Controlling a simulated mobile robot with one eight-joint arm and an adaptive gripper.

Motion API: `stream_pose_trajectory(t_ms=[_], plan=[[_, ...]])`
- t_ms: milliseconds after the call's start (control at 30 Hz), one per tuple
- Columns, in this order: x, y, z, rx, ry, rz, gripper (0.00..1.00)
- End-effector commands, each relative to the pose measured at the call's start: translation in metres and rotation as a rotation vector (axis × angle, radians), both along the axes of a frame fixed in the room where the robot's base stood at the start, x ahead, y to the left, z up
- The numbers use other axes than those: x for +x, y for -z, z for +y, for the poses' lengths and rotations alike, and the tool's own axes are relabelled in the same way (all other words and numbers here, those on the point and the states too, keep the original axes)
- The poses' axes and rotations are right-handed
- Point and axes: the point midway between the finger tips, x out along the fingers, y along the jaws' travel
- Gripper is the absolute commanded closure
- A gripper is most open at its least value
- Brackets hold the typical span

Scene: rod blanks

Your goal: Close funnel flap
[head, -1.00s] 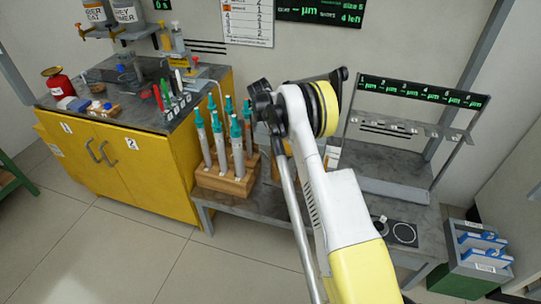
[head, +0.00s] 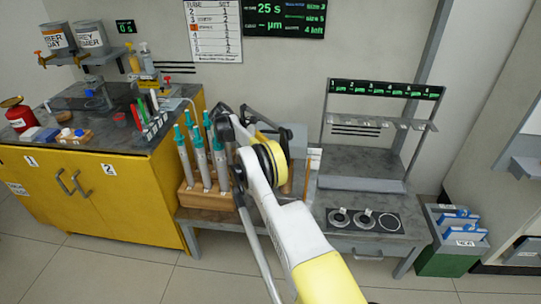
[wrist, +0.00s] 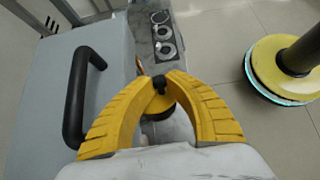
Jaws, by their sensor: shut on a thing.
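A round yellow part shows just below the knob, between the fingers. I cannot clearly make out the funnel or how far its flap is turned. A grey box (wrist: 30,95) with a black bar handle (wrist: 80,95) stands close on the left of the fingers. In the head view the grey box (head: 294,133) shows partly behind my arm, on the low bench. My fingers and the knob are hidden there by the arm.
A wooden rack (head: 207,198) of teal-topped tubes stands left of my arm. A slotted stand (head: 378,130) and round plates (head: 365,220) are on the bench to the right. A yellow cabinet (head: 110,200) is at left, a green bin (head: 452,255) at right.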

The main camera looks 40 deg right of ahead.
Motion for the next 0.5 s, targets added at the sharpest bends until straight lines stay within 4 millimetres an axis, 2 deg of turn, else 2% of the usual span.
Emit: stream_pose_trajectory(t_ms=[133, 167, 200, 500], plan=[[-0.0011, 0.0025, 0.0024, 0.007, 0.005, 0.003, 1.0], [-0.0012, 0.0026, 0.0024, 0.007, 0.005, 0.003, 0.79], [-0.001, 0.0027, 0.0023, 0.006, 0.004, 0.002, 0.7], [-0.0006, 0.0, 0.0008, 0.002, 0.002, 0.001, 0.7]])
